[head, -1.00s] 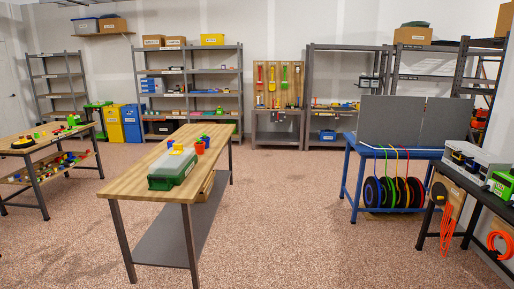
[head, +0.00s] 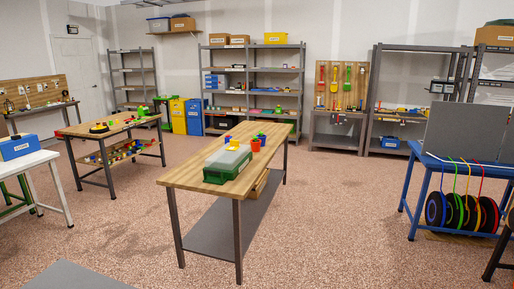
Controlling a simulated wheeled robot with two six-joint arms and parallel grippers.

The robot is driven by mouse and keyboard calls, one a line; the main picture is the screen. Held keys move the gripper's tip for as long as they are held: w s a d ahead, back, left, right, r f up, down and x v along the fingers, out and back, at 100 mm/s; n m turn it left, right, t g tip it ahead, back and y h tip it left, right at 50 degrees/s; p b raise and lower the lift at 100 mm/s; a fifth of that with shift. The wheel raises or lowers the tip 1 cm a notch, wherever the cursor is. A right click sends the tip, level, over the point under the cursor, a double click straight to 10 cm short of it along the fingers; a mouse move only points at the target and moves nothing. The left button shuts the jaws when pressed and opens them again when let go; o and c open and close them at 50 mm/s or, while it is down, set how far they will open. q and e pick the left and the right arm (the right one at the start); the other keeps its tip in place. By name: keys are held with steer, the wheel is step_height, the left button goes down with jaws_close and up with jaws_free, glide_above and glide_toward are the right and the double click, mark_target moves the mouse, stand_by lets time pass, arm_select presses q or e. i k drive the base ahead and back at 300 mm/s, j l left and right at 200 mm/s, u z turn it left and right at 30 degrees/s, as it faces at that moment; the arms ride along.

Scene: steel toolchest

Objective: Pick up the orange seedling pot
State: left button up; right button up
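An orange pot (head: 256,145) stands upright on the wooden-topped table (head: 191,175) in the middle of the head view. Small blue, green and yellow items stand close around it, and a case with a green base and clear lid (head: 228,165) lies nearer on the same table. The pot is small in the picture, so its contents cannot be made out. Neither of my grippers is in view.
Open speckled floor (head: 330,220) lies in front and to the right of the table. A blue workbench (head: 412,190) with coloured reels stands at the right. Another wooden table (head: 85,130) and a white table (head: 40,158) stand at the left. Shelves line the back wall.

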mark_target(255, 143)
steer(key=u, duration=1.6)
steer(key=i+l, duration=0.15)
steer(key=l, duration=0.3)
steer(key=i+l+u, duration=0.1)
steer(key=l, duration=0.4)
steer(key=i+l, duration=0.1)
steer(key=l, duration=0.35)
steer(key=i+l, duration=0.15)
steer(key=l, duration=0.35)
steer(key=i+l+u, duration=0.1)
steer(key=l, duration=0.35)
steer(key=i+l+u, duration=0.2)
steer(key=l, duration=1.05)
steer(key=l+u, duration=0.2)
steer(key=l, duration=1.05)
steer(key=i+l+u, duration=0.1)
steer(key=l+u, duration=0.15)
steer(key=l, duration=1)
steer(key=k+l+u, duration=0.2)
steer(key=l, duration=1.05)
steer(key=i, duration=0.05)
